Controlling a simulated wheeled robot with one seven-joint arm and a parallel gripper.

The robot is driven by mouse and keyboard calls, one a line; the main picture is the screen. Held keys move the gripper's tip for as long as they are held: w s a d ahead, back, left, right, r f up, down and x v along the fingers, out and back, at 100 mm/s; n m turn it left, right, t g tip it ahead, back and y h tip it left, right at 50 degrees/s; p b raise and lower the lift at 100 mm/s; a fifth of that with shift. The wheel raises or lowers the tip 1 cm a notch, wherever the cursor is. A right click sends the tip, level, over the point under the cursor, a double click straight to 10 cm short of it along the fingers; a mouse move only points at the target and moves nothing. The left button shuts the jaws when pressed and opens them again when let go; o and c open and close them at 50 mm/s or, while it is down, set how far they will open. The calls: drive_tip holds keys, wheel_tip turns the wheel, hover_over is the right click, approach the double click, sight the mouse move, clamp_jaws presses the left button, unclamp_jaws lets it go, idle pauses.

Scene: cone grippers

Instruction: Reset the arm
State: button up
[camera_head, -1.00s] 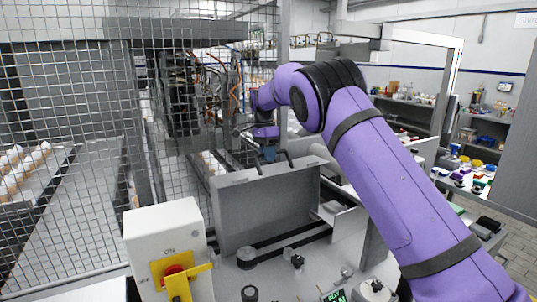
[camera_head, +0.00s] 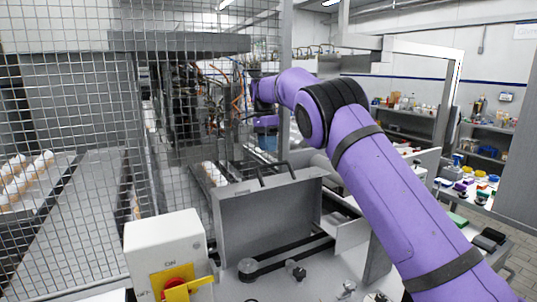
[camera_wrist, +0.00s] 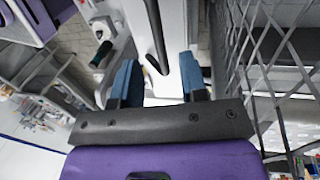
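My gripper shows in the wrist view (camera_wrist: 158,82) with its two blue fingers spread apart. Nothing is held between the fingers; a white surface and a dark bar show beyond the gap. The blue of the fingers shows faintly there, above and behind the panel.
A wire mesh fence (camera_head: 70,150) stands on the left, and mesh is close on the right in the wrist view (camera_wrist: 262,75). A white switch box (camera_head: 165,250) with a red knob stands in front. White cones (camera_head: 25,175) stand behind the mesh. Shelves (camera_head: 410,120) line the right wall.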

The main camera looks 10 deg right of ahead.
drive_tip(key=shift+r, duration=0.25)
drive_tip(key=s+d+r+n+t+y, duration=0.2)
drive_tip(key=s+d+r+n, duration=0.2)
drive_tip(key=s+d+r, duration=0.8)
drive_tip(key=s+d+r+n+t, duration=0.1)
drive_tip(key=s+r+n, duration=0.1)
drive_tip(key=s, duration=0.7)
drive_tip(key=s+d+r+n+t, duration=0.1)
drive_tip(key=s+d+r+n, duration=0.1)
drive_tip(key=s, duration=0.7)
drive_tip(key=s+f+n+t, duration=0.1)
drive_tip(key=s+f+n, duration=0.1)
drive_tip(key=s, duration=0.6)
drive_tip(key=s+f+n+t, duration=0.1)
drive_tip(key=s+f+n, duration=0.1)
drive_tip(key=s+f, duration=0.3)
drive_tip(key=s+d+f+n+t+h, duration=0.1)
drive_tip(key=s+f, duration=0.3)
drive_tip(key=s, duration=0.6)
drive_tip(key=shift+s+n+t, duration=0.3)
drive_tip(key=shift+s+n, duration=0.05)
drive_tip(key=shift+n, duration=0.35)
